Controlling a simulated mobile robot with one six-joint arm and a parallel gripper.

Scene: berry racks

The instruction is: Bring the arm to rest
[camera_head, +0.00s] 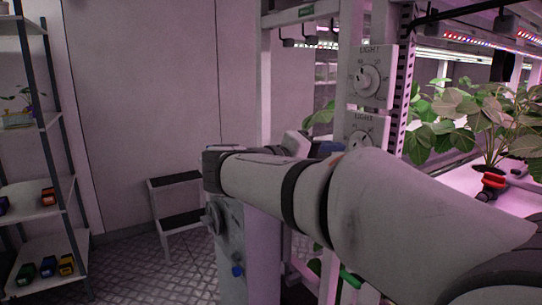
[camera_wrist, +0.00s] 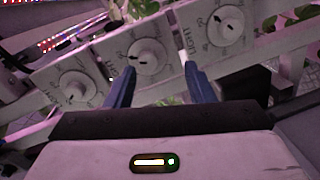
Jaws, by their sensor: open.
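My arm stretches from the lower right to the middle of the camera_head view, in front of the rack post. In the wrist view my gripper (camera_wrist: 155,80) shows two blue fingers standing apart with nothing between them. Beyond the fingertips is a tilted row of white LIGHT dial panels with round knobs, among them a middle knob (camera_wrist: 147,57). I cannot tell from the wrist view how far the fingertips are from it. In the camera_head view the fingers are mostly hidden behind my arm.
Two LIGHT dials, an upper (camera_head: 367,79) and a lower one (camera_head: 362,136), sit on the post. Plants (camera_head: 487,112) grow under lights at right. A step stool (camera_head: 175,208) stands by the wall. A shelf (camera_head: 37,190) with small coloured items is at left. Floor between them is clear.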

